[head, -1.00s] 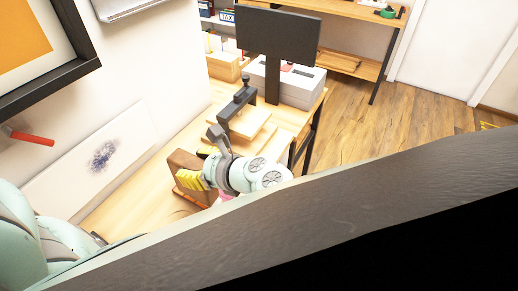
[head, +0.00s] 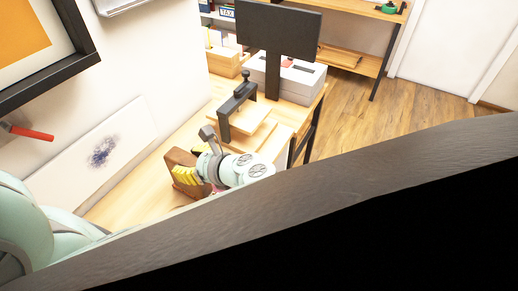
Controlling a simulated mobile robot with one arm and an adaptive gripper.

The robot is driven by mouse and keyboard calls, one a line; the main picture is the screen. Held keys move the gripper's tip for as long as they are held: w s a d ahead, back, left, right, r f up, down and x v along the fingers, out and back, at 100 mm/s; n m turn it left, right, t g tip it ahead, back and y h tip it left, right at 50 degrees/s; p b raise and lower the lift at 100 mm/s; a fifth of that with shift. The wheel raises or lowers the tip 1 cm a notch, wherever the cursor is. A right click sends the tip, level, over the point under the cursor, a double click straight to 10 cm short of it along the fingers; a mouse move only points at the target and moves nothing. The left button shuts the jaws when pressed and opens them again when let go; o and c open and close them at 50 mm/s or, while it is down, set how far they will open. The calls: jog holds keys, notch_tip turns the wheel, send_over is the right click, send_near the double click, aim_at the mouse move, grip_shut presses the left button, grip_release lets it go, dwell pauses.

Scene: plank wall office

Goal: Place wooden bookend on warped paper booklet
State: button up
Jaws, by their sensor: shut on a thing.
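The wooden bookend (head: 174,159) is a brown upright block over the light wooden desk, left of my wrist. My gripper (head: 186,177), with yellow ridged fingers, is shut on it at its near side. The wrist and a dark foreground edge hide the lower part of the bookend, so I cannot tell whether it touches the desk. I cannot make out the warped paper booklet. A small pink patch shows below my wrist, too small to identify.
A black press-like stand (head: 238,108) with a wooden plate stands just beyond my wrist. Behind it are a black monitor (head: 278,32) and a grey-white box (head: 298,82). A broad dark edge (head: 330,195) blocks the lower view. Bare desk (head: 135,190) shows left of the bookend.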

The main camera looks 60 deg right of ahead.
jog(key=shift+w, duration=0.1)
jog(key=o, duration=1.3)
jog(key=shift+c, duration=0.2)
jog(key=shift+f, duration=0.1)
jog(key=v, duration=1.2)
jog(key=shift+r, duration=0.25)
